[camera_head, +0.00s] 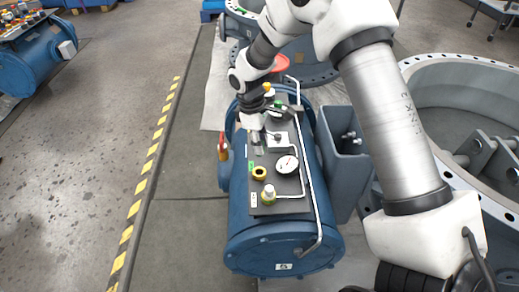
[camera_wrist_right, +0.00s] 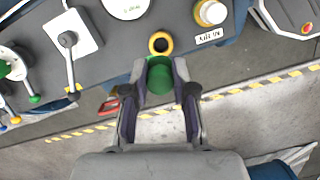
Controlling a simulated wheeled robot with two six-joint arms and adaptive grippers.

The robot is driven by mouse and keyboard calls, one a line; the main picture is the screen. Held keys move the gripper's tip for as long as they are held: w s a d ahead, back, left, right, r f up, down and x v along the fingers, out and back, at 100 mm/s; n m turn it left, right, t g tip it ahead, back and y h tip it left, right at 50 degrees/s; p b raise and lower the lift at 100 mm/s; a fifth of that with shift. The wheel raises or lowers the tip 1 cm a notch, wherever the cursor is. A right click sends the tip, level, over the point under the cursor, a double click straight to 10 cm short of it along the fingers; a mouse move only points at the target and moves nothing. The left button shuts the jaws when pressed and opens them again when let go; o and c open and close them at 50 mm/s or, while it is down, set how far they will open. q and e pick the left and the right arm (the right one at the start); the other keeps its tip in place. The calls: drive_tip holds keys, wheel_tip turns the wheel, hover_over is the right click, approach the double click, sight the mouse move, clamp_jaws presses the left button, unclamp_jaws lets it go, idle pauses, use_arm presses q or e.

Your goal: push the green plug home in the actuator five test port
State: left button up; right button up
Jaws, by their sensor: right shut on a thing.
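The green plug (camera_wrist_right: 160,75) sits between the fingertips of my right gripper (camera_wrist_right: 160,82) in the wrist view, and the fingers are shut on it. The yellow-ringed port (camera_wrist_right: 160,43) lies just beyond the plug, on the grey panel's edge side. Plug and ring look close but apart in this view; their height difference cannot be told. In the head view my right gripper (camera_head: 257,147) is over the panel, and the yellow ring (camera_head: 260,173) shows just below it. The plug is not clearly visible there. My left gripper is not in view.
The panel (camera_head: 287,207) tops a blue actuator (camera_head: 272,245). Open floor lies left.

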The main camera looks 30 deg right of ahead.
wheel_tip(320, 180, down, 5)
drive_tip(key=b, duration=0.5)
drive_tip(key=shift+r, duration=0.1)
drive_tip(key=shift+f, duration=0.95)
drive_tip(key=shift+p, duration=0.65)
drive_tip(key=shift+f+p, duration=0.1)
drive_tip(key=shift+p, duration=0.35)
